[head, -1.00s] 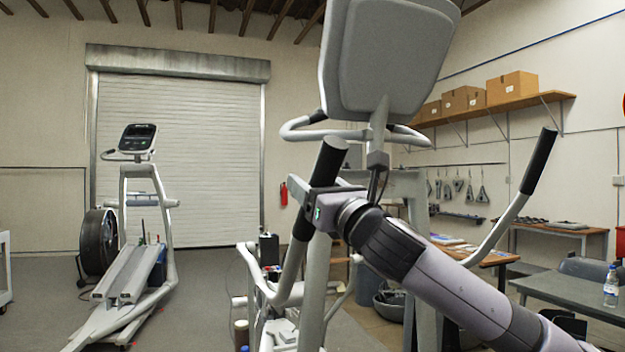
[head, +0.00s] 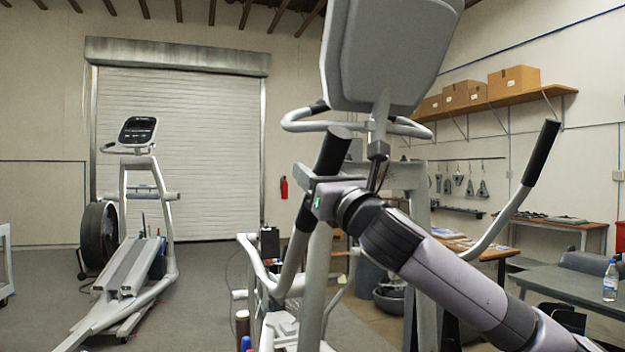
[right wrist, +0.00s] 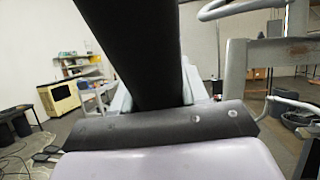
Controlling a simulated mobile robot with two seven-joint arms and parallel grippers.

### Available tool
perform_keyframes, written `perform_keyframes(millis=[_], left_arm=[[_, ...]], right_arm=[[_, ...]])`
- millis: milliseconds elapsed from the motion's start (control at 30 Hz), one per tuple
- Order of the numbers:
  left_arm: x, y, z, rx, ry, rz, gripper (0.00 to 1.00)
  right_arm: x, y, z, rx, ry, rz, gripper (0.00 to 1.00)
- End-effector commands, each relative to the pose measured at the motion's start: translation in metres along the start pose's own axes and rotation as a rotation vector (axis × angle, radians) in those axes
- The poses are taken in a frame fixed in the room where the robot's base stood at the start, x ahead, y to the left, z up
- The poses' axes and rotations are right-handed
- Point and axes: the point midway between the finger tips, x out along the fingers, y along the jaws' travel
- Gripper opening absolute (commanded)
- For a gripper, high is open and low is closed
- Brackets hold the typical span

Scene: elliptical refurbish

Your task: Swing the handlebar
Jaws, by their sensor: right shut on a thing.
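The near elliptical machine stands in the middle of the head view. Its left handlebar (head: 333,152) has a black grip on a grey tube and tilts a little to the right at the top. My right gripper (head: 314,196) is shut around this black grip, partway down it. The fingers are mostly hidden behind the grip and the wrist. In the right wrist view the black handlebar (right wrist: 135,50) rises close in front of the gripper body (right wrist: 165,125). The machine's right handlebar (head: 540,152) stands free, slanting up to the right. My left gripper is not in view.
The grey console (head: 390,50) rises just above the gripper, with a fixed front handle (head: 300,124) below it. A second elliptical (head: 130,240) stands at the left. A table (head: 570,285) with a water bottle (head: 610,281) is at the right. Open floor lies between the machines.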

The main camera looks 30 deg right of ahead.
Motion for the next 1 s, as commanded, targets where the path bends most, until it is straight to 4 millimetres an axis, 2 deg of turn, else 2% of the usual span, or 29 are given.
perform_keyframes(millis=[33,600,1000], left_arm=[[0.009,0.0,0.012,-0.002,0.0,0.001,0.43],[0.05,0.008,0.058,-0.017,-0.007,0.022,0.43],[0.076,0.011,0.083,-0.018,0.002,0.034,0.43]], right_arm=[[-0.011,0.006,-0.019,-0.008,0.005,0.012,0.0],[-0.07,0.017,-0.059,-0.028,-0.109,0.019,0.0],[-0.107,0.022,-0.087,-0.043,-0.193,0.024,0.0]])
